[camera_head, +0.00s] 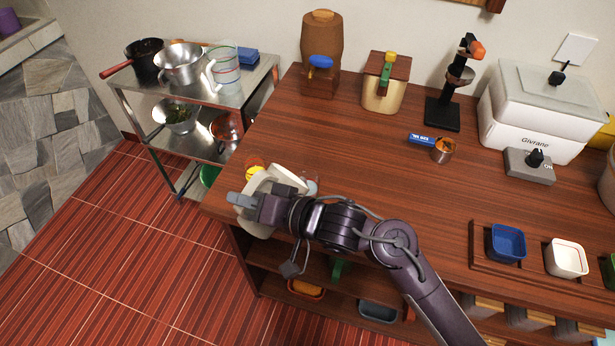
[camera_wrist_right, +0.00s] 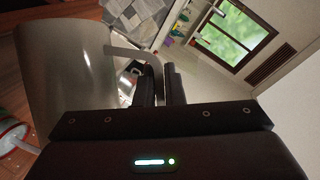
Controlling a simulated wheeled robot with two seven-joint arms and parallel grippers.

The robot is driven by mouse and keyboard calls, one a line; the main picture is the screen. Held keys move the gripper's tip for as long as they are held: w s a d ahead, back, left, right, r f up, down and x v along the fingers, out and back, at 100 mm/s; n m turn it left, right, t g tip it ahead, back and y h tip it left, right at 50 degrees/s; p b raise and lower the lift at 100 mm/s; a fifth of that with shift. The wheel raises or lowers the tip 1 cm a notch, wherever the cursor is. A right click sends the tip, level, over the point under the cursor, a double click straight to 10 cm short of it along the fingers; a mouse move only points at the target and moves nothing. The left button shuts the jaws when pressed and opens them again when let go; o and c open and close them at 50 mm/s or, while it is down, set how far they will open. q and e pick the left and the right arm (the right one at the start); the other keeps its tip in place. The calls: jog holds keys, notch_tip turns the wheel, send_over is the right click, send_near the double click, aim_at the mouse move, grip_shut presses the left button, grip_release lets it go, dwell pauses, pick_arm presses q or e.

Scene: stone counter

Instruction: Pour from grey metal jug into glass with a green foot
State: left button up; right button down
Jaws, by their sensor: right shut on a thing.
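My right gripper (camera_head: 244,202) is at the front left corner of the wooden counter, shut on the handle of the grey metal jug. In the head view the jug (camera_head: 258,187) looks pale and is partly hidden behind my gripper. In the right wrist view the jug's body (camera_wrist_right: 62,75) fills the left side, and its handle runs between my right fingers (camera_wrist_right: 160,85). A clear glass (camera_head: 311,186) stands just right of the jug, mostly hidden by my arm; its foot colour cannot be told. My left gripper is not in view.
A yellow and orange item (camera_head: 254,171) shows beside the jug. A metal cart (camera_head: 262,75) with pots and a clear pitcher stands at the left. The counter's middle (camera_head: 350,150) is clear.

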jog(key=shift+r, duration=0.25)
dwell(0.3)
jog(key=shift+s+a+f+n+t+h+b, duration=1.3)
jog(key=shift+s+a+f+n+h+b, duration=0.95)
jog(key=shift+f+n, duration=1.95)
notch_tip(320, 180, up, 4)
jog(key=m+p, duration=0.1)
jog(key=p, duration=0.4)
jog(key=shift+s+a+y, duration=0.1)
jog(key=shift+a+y, duration=0.05)
jog(key=shift+y, duration=0.1)
jog(key=shift+f, duration=0.1)
